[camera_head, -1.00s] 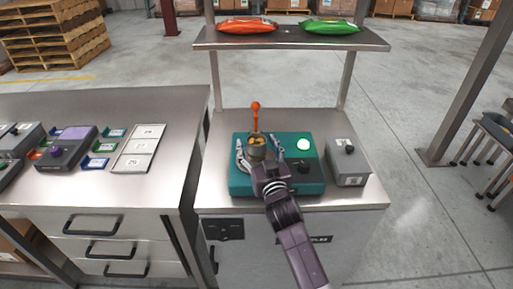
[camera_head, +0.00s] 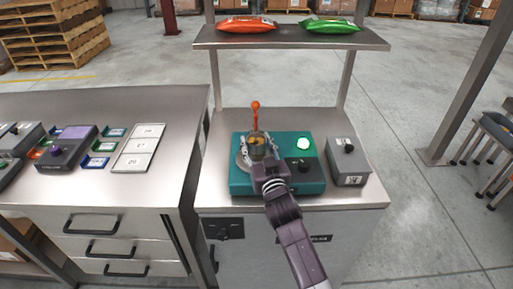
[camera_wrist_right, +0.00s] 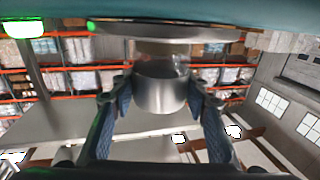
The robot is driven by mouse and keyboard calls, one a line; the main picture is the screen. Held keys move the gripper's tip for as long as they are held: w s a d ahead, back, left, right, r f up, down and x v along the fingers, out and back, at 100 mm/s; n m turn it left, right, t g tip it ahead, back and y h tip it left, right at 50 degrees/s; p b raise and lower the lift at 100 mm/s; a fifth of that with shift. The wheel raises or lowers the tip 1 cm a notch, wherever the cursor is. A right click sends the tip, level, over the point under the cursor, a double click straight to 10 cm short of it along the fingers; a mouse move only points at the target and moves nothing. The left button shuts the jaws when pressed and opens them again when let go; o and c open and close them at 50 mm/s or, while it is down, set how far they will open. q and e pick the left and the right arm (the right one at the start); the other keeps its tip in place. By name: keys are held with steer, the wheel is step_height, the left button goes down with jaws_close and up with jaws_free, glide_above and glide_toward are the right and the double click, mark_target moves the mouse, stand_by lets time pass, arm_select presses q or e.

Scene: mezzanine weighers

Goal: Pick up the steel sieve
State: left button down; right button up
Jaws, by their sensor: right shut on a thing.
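The steel sieve (camera_head: 257,151) is a small round metal cup on the round plate at the left of the teal machine (camera_head: 312,187). Yellowish contents show at its top. My right gripper (camera_head: 258,157) is around it, with a finger on each side, shut on it. In the right wrist view, the sieve (camera_wrist_right: 160,95) is a shiny cylinder between the two blue finger pads of my right gripper (camera_wrist_right: 160,100). The sieve's lower front is partly hidden by the gripper in the head view. My left gripper is not in view.
An orange-knobbed lever (camera_head: 255,106) rises just behind the sieve. A grey box (camera_head: 347,164) stands to the machine's right. A shelf (camera_head: 290,38) with red and green bags is above. The left counter holds a purple-topped device (camera_head: 72,148) and a numbered tray (camera_head: 138,148).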

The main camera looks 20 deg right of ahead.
mark_target(257, 140)
steer(key=shift+r, duration=0.1)
step_height(257, 140, up, 19)
steer(key=s+f, duration=1)
steer(key=f, duration=0.1)
steer(key=s+f, duration=0.3)
steer(key=s, duration=0.7)
steer(key=s+f+y, duration=0.1)
steer(key=s+f, duration=0.2)
steer(key=s, duration=0.8)
steer(key=shift+s+a+f+n, duration=0.2)
steer(key=shift+a+f+n, duration=0.1)
steer(key=shift+a+f, duration=0.15)
